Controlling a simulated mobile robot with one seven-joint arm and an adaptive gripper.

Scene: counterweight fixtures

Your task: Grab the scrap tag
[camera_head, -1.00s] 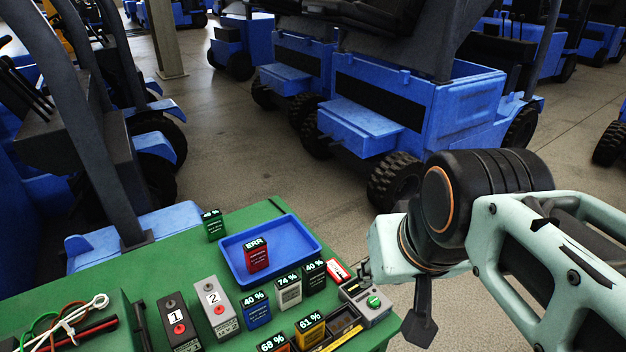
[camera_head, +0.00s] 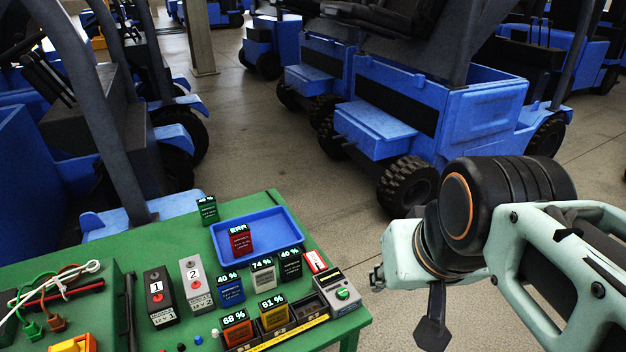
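A small red tag with a white band (camera_head: 315,261) is at the right edge of the green bench (camera_head: 150,237), beside a grey device with a green button (camera_head: 340,290). It looks like the scrap tag, but its lettering is too small to read. My arm reaches in from the right, with a pale green wrist housing and a dark joint. The end of my gripper (camera_head: 377,278) shows only as a small dark tip, right of the grey device and apart from the tag. Its fingers are not clearly visible, and nothing can be seen held.
A blue tray (camera_head: 290,228) holds a red ERR block (camera_head: 240,239). Several percentage-labelled blocks, a dark box 1 (camera_head: 160,297) and a pale box 2 (camera_head: 196,284) crowd the bench. Cables (camera_head: 60,282) lie left. Blue forklifts (camera_head: 440,125) stand behind on open floor.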

